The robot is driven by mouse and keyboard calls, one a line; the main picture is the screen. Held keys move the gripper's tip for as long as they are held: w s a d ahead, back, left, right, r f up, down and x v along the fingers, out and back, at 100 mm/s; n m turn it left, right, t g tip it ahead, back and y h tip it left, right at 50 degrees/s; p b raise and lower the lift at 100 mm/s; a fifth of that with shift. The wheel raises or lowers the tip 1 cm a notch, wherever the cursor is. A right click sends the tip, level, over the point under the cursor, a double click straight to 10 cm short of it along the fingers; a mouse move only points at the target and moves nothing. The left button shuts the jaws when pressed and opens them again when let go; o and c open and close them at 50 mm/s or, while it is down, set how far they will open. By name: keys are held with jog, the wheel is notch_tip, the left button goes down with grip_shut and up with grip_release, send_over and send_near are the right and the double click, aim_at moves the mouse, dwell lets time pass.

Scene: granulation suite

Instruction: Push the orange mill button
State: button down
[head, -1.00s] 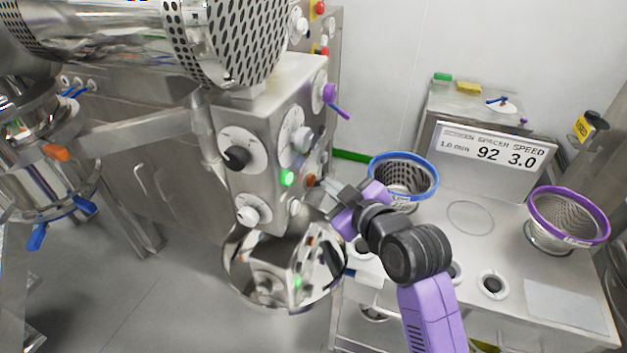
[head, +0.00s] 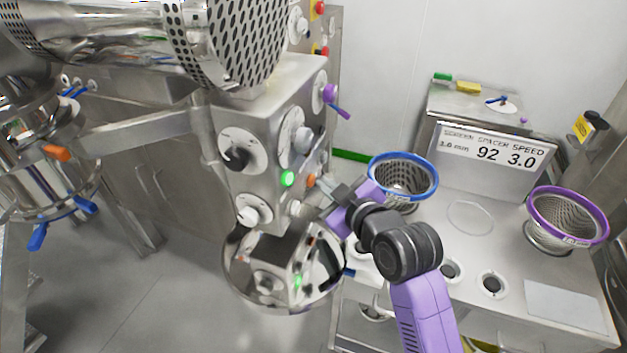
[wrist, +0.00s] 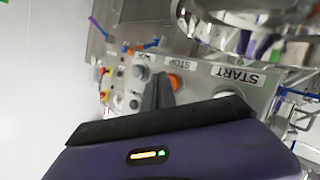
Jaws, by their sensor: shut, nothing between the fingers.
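The orange mill button (head: 311,180) is on the right side face of the steel mill control box (head: 262,150), right of a lit green button (head: 287,178). In the wrist view the orange button (wrist: 174,82) shows beside the fingertips, below an upside-down STOP label (wrist: 177,63). My gripper (head: 326,188) is shut and empty, its fingertips pointing at the panel just right of the button. A small gap seems to separate them in the head view; I cannot tell contact for certain.
An upside-down START label (wrist: 238,73) sits right of STOP. Dials (head: 241,148) and a purple-handled knob (head: 331,94) stick out of the box. A blue-rimmed basket (head: 402,160) stands close to my gripper's right.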

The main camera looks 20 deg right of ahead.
jog(key=shift+w+a, duration=0.2)
jog(key=shift+a, duration=0.15)
dwell(0.3)
jog(key=shift+s+d, duration=0.1)
jog(key=shift+d, duration=0.05)
jog(key=shift+s+d, duration=0.45)
jog(key=shift+d, duration=0.15)
dwell(0.4)
jog(key=shift+s+d, duration=0.75)
jog(key=shift+d, duration=0.3)
jog(key=shift+s+d, duration=0.7)
jog(key=shift+d, duration=0.3)
